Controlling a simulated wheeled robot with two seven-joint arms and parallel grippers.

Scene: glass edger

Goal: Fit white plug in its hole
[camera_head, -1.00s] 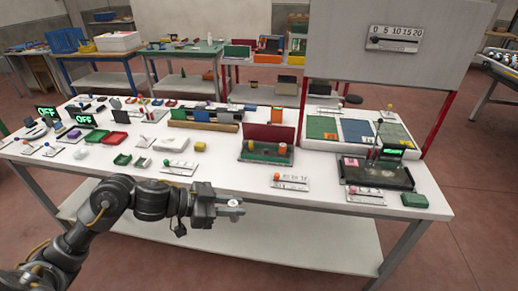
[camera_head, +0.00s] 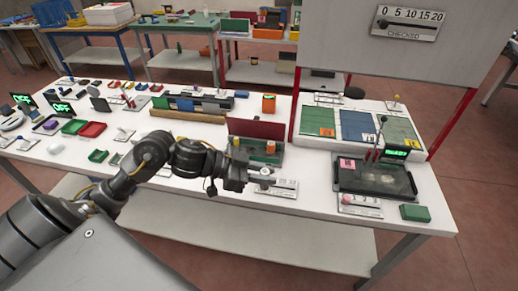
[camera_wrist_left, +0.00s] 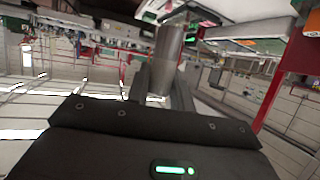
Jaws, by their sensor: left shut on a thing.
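My left gripper (camera_head: 264,180) is over the front edge of the table, in front of the green tray (camera_head: 258,158) with the red back panel. It is shut on a small pale plug (camera_head: 265,172). In the left wrist view the fingers (camera_wrist_left: 160,88) grip a plug that looks like a grey cylinder (camera_wrist_left: 167,58) and sticks out past them. A yellow cylinder (camera_head: 236,141) and an orange-and-white cylinder (camera_head: 270,147) stand in the tray. I cannot make out the plug's hole. My right gripper is not in view.
A small scale plate (camera_head: 284,188) lies right beside the gripper. To the right are a dark tray machine (camera_head: 375,178) with a lever and a green block (camera_head: 415,212). Blue and green panels (camera_head: 358,126) lie behind. The floor in front of the table is clear.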

